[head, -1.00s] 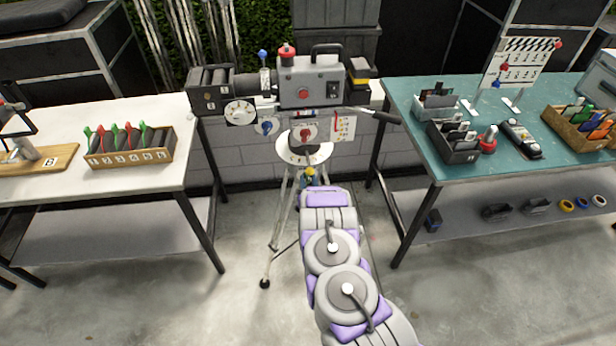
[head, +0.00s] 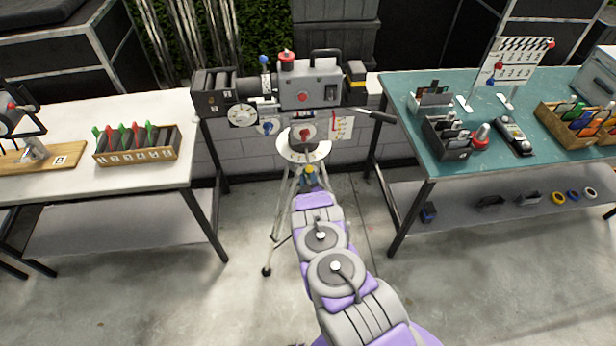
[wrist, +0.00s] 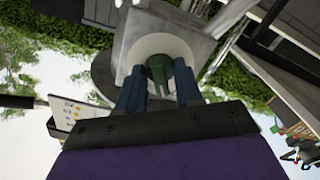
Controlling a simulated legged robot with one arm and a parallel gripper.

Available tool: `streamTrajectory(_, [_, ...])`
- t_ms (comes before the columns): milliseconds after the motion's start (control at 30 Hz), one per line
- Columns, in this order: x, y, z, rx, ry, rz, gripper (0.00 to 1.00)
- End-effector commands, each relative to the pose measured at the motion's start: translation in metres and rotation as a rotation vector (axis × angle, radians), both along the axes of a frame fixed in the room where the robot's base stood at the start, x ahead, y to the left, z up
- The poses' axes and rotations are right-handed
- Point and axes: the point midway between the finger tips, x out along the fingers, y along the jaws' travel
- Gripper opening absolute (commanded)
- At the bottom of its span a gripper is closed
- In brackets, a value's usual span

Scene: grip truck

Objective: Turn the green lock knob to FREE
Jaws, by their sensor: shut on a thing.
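The green lock knob (wrist: 165,72) shows in the wrist view, inside a pale round recess under the camera's support. The two dark blue fingers of my gripper (wrist: 159,88) stand on either side of it and are shut on it. Which way the knob points, and any FREE label, I cannot read. In the head view my gripper (head: 309,179) is below the white round tripod head (head: 290,153), and the green knob is hidden there. The grey camera (head: 312,90) sits above on the tripod (head: 277,228).
A white table (head: 60,185) with a rack of coloured tags (head: 137,156) stands left. A teal table (head: 475,155) with several bins stands right. A black handle (head: 375,115) sticks out right of the camera.

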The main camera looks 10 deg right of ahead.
Motion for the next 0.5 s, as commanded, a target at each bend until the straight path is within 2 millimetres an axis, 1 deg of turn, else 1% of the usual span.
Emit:
streamTrajectory(33, [0.0017, 0.0027, 0.0034, -0.004, -0.008, 0.005, 0.05])
streamTrajectory(433, [0.0018, 0.0033, 0.0029, -0.008, -0.007, 0.006, 0.05])
streamTrajectory(467, [0.0018, 0.0033, 0.0029, -0.008, -0.007, 0.006, 0.38])
streamTrajectory(500, [0.0017, 0.0031, 0.0028, -0.008, -0.006, 0.006, 0.4])
